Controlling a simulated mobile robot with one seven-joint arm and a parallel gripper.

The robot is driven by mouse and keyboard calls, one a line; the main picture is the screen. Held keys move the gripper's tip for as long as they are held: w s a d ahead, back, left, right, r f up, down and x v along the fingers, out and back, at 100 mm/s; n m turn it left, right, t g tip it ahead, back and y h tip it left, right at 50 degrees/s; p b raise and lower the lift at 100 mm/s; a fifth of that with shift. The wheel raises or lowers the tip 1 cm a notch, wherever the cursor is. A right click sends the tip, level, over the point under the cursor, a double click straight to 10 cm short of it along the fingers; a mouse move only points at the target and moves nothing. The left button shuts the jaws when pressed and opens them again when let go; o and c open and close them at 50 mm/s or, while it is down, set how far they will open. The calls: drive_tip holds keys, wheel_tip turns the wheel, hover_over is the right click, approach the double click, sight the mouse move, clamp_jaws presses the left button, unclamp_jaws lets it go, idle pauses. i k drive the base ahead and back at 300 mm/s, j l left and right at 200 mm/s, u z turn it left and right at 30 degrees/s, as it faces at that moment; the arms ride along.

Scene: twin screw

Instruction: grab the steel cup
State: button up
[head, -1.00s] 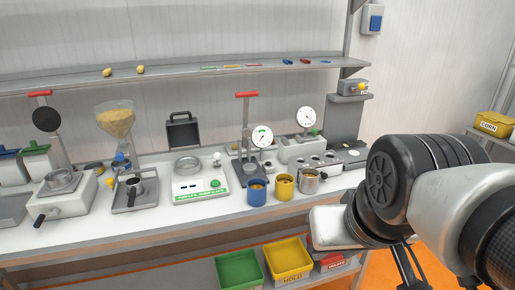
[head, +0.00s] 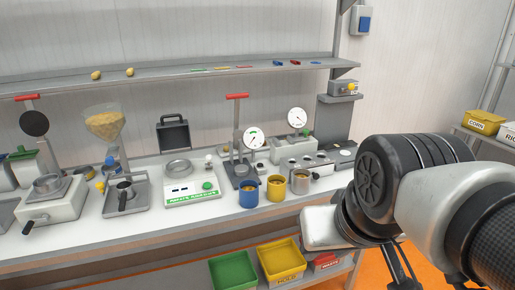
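The steel cup (head: 301,183) stands upright on the bench near its front edge, at the right end of a row of three cups. Its small dark handle points right. A yellow cup (head: 276,188) and a blue cup (head: 249,194) stand to its left. My arm fills the right side of the view, with its white and black links right of the steel cup and in front of the bench. Thin dark parts, seemingly of my gripper (head: 400,268), show at the bottom edge below the arm. Its fingertips cannot be made out, nor whether it is open. Nothing touches the steel cup.
Behind the cups stand a press with a red handle (head: 237,97), a round dial (head: 254,138) and a grey block with holes (head: 308,162). A scale (head: 191,190) is left of them. Green (head: 233,270) and yellow (head: 281,262) bins sit below the bench.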

sight(301, 182)
drive_tip(key=i+l, duration=1.1)
drive_tip(key=i, duration=0.25)
